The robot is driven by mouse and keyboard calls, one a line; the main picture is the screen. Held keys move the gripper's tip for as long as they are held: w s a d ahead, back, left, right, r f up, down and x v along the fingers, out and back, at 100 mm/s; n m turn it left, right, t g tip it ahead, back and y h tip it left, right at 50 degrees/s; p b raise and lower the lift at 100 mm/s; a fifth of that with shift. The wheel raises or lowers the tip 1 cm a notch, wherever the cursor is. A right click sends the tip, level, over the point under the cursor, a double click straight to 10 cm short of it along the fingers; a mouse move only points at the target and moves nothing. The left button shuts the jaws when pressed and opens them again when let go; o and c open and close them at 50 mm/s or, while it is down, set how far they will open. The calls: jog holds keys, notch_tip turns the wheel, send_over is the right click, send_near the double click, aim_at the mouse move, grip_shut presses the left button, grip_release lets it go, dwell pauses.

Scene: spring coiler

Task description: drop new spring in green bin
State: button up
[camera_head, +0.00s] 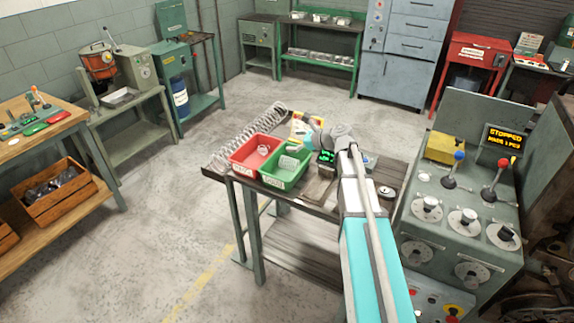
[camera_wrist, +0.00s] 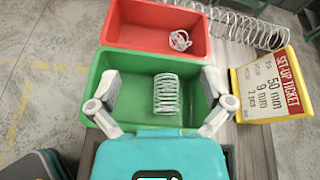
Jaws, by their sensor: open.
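The green bin (camera_head: 284,180) stands on the dark worktable, and the wrist view shows it (camera_wrist: 138,65) below my gripper. A short silver coil spring (camera_wrist: 166,94) lies inside the green bin, between my spread fingers in the picture. It shows small in the head view (camera_head: 290,161). My gripper (camera_wrist: 162,90) is open, with one finger at each side of the bin and neither touching the spring. The near part of the bin is hidden by the teal gripper body in the wrist view.
A red bin (camera_head: 248,165) adjoins the green one and holds a small tangled coil (camera_wrist: 180,40). A long spring (camera_head: 261,130) lies behind the bins. A yellow set-up ticket stand (camera_wrist: 270,85) is at the right. The coiler panel (camera_head: 462,200) with levers and dials stands right of my arm.

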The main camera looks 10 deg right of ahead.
jog(key=s+r+p, duration=1.2)
jog(key=r, duration=0.1)
jog(key=shift+a+r+p, duration=0.15)
jog(key=shift+p, duration=0.2)
dwell(1.1)
jog(key=s+a+f+n+g+h+b, duration=0.1)
jog(key=s+f+n+g+h+b, duration=0.4)
jog(key=s+f+n, duration=1.1)
jog(key=shift+a+f+n+g+h, duration=0.5)
jog(key=shift+n+g+h, duration=1.4)
jog(key=shift+n+h, duration=1.25)
jog(key=shift+d+n+y, duration=0.1)
jog(key=shift+n+y, duration=0.35)
